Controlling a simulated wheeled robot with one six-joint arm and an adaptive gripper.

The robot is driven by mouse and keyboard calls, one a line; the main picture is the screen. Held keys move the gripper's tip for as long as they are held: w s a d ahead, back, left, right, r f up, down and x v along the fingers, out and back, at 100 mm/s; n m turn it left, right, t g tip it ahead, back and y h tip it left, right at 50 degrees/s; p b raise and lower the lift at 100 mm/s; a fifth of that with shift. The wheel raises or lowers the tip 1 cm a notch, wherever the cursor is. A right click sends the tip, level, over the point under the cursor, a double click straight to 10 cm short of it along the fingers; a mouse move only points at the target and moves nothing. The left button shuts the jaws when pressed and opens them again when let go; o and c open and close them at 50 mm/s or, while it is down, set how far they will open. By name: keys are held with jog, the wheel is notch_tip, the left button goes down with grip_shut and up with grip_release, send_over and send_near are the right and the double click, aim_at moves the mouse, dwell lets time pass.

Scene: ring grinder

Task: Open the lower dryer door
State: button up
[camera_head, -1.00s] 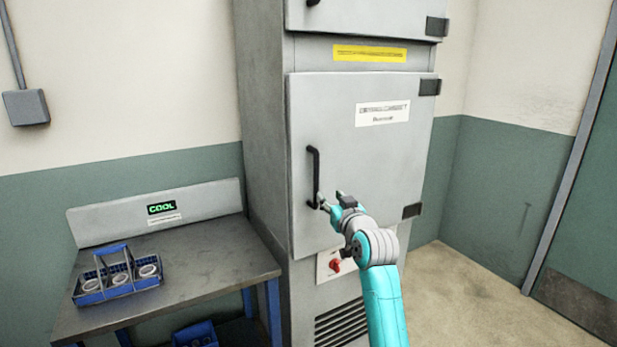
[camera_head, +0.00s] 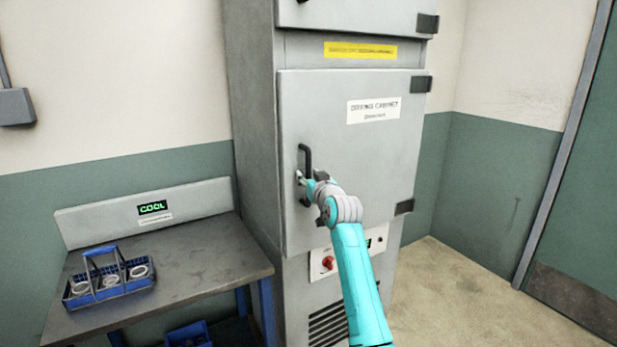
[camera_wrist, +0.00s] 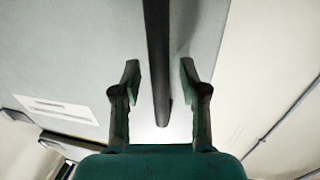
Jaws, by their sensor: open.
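The lower dryer door (camera_head: 350,165) is a grey panel on the tall drying cabinet, and it looks shut. Its black vertical bar handle (camera_head: 307,160) is near the door's left edge, with hinges on the right. My gripper (camera_head: 304,180) is at the lower part of the handle. In the wrist view the handle (camera_wrist: 158,60) runs between the two open fingers of my gripper (camera_wrist: 160,85), with a gap on each side. The door's label (camera_wrist: 58,108) also shows there at the left. The head view partly hides the fingertips.
A dark-topped bench (camera_head: 190,262) stands left of the cabinet and holds a blue carrier (camera_head: 110,282) with several rings. A red switch (camera_head: 328,263) is below the door. Open floor (camera_head: 450,290) lies to the right, before a green door (camera_head: 585,200).

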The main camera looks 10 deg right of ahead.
jog(key=shift+w, duration=0.25)
grip_shut()
